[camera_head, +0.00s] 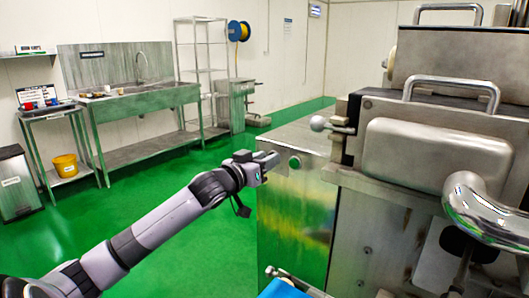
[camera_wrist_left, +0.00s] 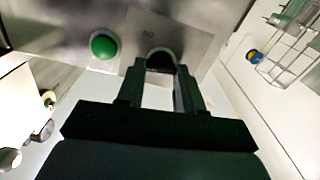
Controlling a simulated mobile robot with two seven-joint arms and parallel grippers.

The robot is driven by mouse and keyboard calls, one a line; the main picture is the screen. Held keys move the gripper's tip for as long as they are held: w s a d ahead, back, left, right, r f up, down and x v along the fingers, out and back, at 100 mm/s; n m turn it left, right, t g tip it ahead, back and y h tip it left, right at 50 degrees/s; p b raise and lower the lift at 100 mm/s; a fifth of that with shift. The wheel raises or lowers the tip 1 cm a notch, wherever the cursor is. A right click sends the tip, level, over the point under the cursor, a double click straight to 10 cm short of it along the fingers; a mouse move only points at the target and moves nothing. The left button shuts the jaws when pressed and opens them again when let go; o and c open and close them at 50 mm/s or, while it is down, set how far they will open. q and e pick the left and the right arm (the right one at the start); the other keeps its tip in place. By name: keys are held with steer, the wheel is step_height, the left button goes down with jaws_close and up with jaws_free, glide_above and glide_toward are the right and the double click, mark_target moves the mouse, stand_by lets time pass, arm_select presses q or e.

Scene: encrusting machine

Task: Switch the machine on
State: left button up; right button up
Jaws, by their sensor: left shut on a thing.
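The machine (camera_head: 300,205) is a large steel unit at the right of the head view. A round green button (camera_head: 295,162) sits on its side panel, and it also shows in the wrist view (camera_wrist_left: 104,45). In the wrist view a dark round knob (camera_wrist_left: 160,57) sits beside the button on a metal plate with a small, unreadable label. My left gripper (camera_head: 270,160) is at the panel, left of the green button in the head view. Its fingers (camera_wrist_left: 163,75) are shut on the dark knob, whose edges they partly hide. My right gripper does not show.
Rounded steel housings (camera_head: 435,155) and a ball-ended lever (camera_head: 318,124) stand at the machine's upper right. A sink table (camera_head: 150,103), a small stand with a yellow bucket (camera_head: 65,165) and a shelf rack (camera_head: 205,75) line the far wall. Green floor between is clear.

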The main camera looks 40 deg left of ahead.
arm_select(q)
steer(key=shift+d+m+p, duration=0.2)
steer(key=shift+m+p, duration=2.45)
steer(key=shift+m, duration=2.95)
steer(key=o, duration=1)
steer(key=shift+o, duration=0.2)
steer(key=shift+f, duration=0.1)
